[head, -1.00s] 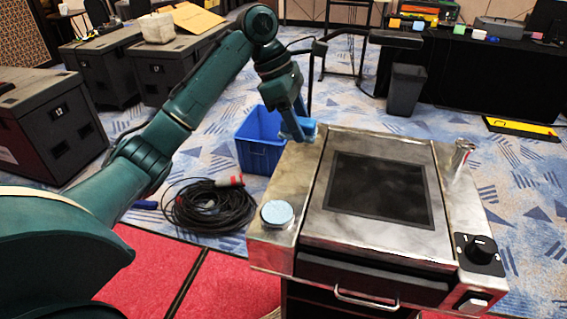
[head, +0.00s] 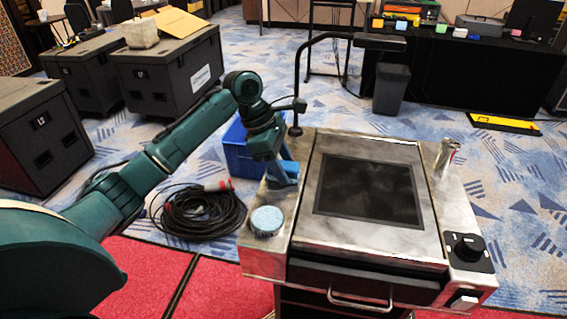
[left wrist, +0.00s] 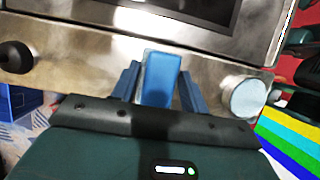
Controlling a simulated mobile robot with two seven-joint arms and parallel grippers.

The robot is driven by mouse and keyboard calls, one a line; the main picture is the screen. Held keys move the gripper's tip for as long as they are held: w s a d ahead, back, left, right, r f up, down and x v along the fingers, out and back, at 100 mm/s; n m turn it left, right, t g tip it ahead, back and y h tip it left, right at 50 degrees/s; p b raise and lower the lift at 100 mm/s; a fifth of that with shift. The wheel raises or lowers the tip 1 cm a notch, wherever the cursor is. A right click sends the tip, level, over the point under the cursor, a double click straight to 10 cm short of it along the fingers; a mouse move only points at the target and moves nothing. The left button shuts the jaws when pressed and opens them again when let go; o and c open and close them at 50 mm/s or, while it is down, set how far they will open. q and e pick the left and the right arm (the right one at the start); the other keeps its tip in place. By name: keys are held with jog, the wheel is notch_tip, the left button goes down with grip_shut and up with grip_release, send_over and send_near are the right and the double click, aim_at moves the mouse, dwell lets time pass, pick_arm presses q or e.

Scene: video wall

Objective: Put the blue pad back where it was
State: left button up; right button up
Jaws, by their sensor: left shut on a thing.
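The blue pad (head: 290,169) is in my left gripper (head: 282,180), over the left steel ledge of the cart (head: 308,223). In the left wrist view the pad (left wrist: 160,78) stands between the two blue fingers of my left gripper (left wrist: 160,88), which is shut on it. I cannot tell whether the pad touches the ledge. My fingers partly hide it in the head view. My right gripper is not in view.
A round light-blue-topped tin (head: 267,220) sits on the same ledge, nearer the front. A dark panel (head: 368,190) fills the cart's middle. A metal can (head: 445,156) and a black knob (head: 468,246) are on the right. A blue bin (head: 240,150) stands behind the ledge.

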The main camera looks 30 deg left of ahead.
pick_arm(q)
jog(key=shift+f, duration=0.1)
jog(key=o, duration=0.9)
jog(key=v, duration=1.2)
jog(key=shift+b, duration=0.4)
